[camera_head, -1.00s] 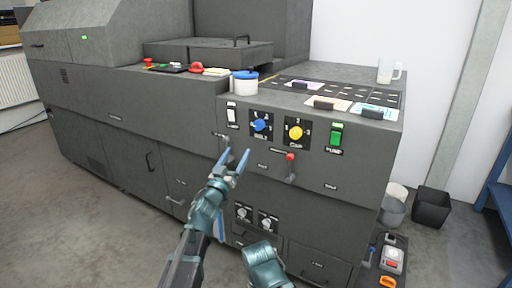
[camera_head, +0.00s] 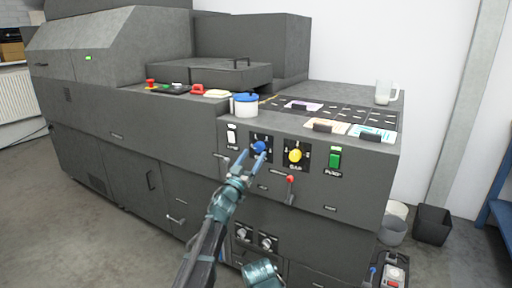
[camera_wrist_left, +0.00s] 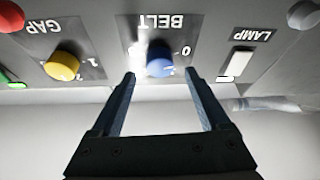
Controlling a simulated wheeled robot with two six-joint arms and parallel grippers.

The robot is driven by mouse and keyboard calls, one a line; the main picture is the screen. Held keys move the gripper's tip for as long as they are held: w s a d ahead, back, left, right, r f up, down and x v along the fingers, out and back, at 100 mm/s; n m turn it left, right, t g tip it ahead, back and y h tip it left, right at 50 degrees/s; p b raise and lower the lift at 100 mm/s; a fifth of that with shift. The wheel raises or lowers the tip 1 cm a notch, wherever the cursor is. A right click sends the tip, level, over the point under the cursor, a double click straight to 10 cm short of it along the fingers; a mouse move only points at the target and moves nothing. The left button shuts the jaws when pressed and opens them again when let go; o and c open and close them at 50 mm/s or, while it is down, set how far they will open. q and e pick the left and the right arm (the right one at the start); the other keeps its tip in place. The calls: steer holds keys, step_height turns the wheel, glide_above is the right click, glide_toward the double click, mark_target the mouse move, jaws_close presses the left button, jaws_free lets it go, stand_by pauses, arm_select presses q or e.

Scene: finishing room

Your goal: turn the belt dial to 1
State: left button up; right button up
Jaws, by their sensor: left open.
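The blue belt dial (camera_head: 259,146) sits on a dark plate on the front of the grey machine. In the left wrist view the dial (camera_wrist_left: 160,60) shows upside down under the word BELT, with a 0 beside it; glare covers part of its plate and I cannot tell its setting. In the wrist view the fingers of the left gripper (camera_wrist_left: 160,74) stand on either side of the dial, with nothing held. My right gripper does not show.
The yellow gap dial (camera_head: 295,155) and green pump switch (camera_head: 335,158) are to the right. The white lamp switch (camera_head: 231,137) is to the left. A red-knobbed lever (camera_head: 290,180) sits below. A blue-lidded tub (camera_head: 245,105) stands on the ledge above.

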mark_target(258, 148)
arm_select(q)
steer(key=shift+p+x, duration=0.4)
steer(key=shift+x, duration=1.2)
jaws_close()
